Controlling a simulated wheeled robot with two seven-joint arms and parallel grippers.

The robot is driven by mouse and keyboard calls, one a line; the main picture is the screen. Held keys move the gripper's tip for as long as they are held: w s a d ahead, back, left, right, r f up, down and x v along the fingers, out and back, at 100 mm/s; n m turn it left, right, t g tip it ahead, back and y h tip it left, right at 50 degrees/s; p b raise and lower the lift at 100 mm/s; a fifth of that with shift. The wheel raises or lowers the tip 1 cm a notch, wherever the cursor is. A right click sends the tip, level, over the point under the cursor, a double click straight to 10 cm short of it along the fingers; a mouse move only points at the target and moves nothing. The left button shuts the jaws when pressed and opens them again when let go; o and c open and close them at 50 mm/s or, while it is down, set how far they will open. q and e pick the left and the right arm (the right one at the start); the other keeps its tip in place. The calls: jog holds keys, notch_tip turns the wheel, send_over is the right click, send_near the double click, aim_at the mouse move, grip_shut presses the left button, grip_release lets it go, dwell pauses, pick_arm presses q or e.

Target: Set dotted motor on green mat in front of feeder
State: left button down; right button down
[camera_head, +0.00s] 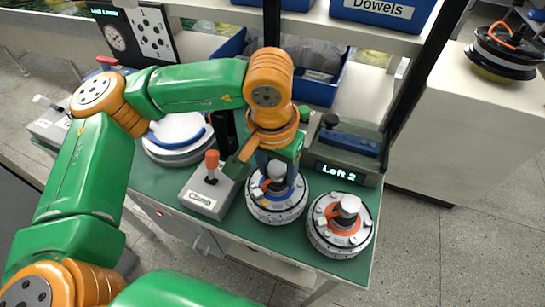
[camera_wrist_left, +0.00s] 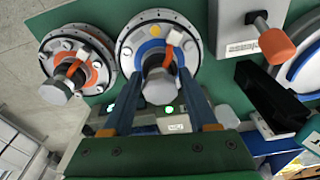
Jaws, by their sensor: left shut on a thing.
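A motor with a blue ring (camera_head: 278,213) stands on the green mat (camera_head: 185,175), in front of the grey box with a "Left 2" display (camera_head: 340,155). My left gripper (camera_head: 277,178) reaches down over this motor and is shut on its central silver shaft. The wrist view shows the two blue fingers (camera_wrist_left: 160,95) on either side of the shaft, with the blue-ringed motor (camera_wrist_left: 180,58) beyond. A second motor with an orange ring (camera_head: 340,228) sits to the right, apart from the gripper. I cannot clearly tell which motor is dotted. My right gripper is not in view.
A grey "Clamp" box (camera_head: 208,190) with an orange-topped lever stands close left of the held motor. A white round disc (camera_head: 178,135) lies farther left. Blue bins (camera_head: 320,90) and a black upright frame stand behind. The bench's front edge is close to both motors.

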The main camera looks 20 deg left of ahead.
pick_arm(q)
jog(key=shift+f, duration=0.7)
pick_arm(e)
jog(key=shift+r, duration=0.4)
pick_arm(q)
jog(key=shift+f, duration=0.1)
jog(key=shift+f, duration=0.1)
jog(key=shift+c, duration=0.9)
grip_release()
jog(key=shift+s, duration=0.1)
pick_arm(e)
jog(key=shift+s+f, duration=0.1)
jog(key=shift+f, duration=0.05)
